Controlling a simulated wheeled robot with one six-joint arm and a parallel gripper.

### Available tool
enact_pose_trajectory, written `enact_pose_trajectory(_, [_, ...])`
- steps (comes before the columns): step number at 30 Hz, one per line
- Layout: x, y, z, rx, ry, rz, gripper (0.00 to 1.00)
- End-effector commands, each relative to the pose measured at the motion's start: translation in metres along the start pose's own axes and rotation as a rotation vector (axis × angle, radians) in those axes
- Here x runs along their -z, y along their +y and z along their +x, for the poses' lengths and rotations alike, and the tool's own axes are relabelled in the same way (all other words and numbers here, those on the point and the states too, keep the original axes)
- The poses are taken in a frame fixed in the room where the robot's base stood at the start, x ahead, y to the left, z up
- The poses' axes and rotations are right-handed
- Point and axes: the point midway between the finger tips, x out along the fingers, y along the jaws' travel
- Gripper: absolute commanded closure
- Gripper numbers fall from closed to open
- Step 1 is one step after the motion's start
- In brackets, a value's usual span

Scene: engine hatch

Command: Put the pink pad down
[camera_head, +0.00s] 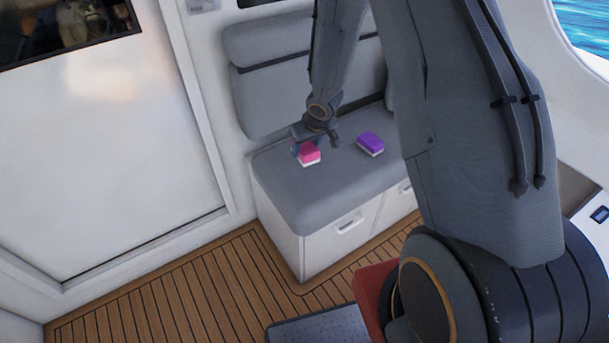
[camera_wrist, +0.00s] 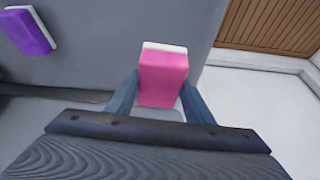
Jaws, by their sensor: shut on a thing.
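The pink pad (camera_head: 309,153) is a small pink block with a white layer, at the left part of the grey bench seat in the head view. It also shows in the wrist view (camera_wrist: 163,77), between the two fingers. My gripper (camera_head: 306,148) is shut on the pink pad, and its fingers (camera_wrist: 161,92) flank it on both sides in the wrist view. The pad is at or just above the seat cushion; I cannot tell whether it touches.
A purple pad (camera_head: 370,143) with a white layer lies on the grey seat cushion (camera_head: 310,199) to the right. It shows at upper left in the wrist view (camera_wrist: 27,32). The backrest (camera_head: 285,95) stands behind. Wooden floor (camera_head: 180,302) lies in front. Bare cushion surrounds both pads.

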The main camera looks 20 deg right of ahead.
Motion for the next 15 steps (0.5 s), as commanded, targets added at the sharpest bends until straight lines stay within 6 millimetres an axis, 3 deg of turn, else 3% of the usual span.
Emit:
enact_pose_trajectory(5, [-0.001, -0.001, 0.004, 0.001, 0.000, -0.001, 0.70])
enact_pose_trajectory(15, [-0.020, -0.002, 0.049, 0.002, -0.001, -0.002, 0.70])
